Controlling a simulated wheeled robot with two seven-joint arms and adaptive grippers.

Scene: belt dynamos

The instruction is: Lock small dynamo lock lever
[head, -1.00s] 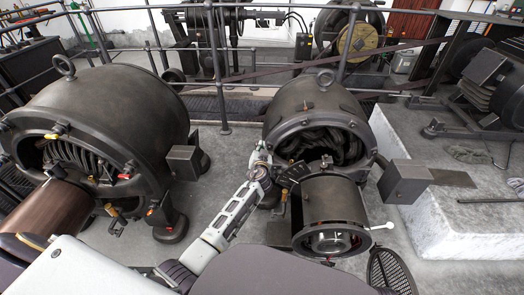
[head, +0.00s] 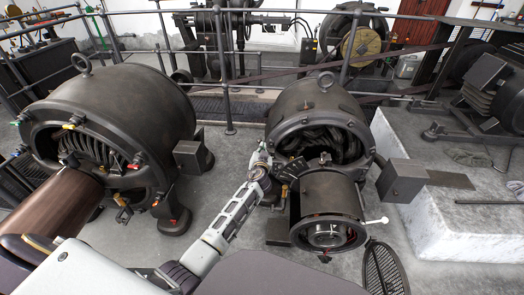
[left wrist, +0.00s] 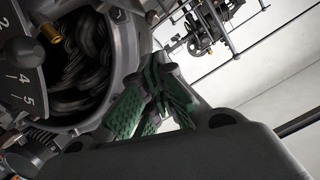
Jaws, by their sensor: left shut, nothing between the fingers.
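The small dynamo (head: 318,105) stands right of centre in the head view, with an open round front and a cylinder below it. A dark numbered plate (left wrist: 18,70) with a brass knob (left wrist: 48,33) shows beside its opening in the left wrist view. A lever with a white handle (head: 376,221) sticks out right of the lower cylinder. I cannot tell which part is the lock lever. My left gripper (head: 263,158) is at the left edge of the opening. Its green-padded fingers (left wrist: 158,82) are shut and empty, close to the rim; contact is unclear. My right gripper is out of view.
A larger dynamo (head: 110,115) stands at the left. A grey box (head: 402,180) juts out at the small dynamo's right, near a pale stone block (head: 440,225). Railings (head: 228,70) run behind. Bare floor (head: 228,160) lies between the dynamos.

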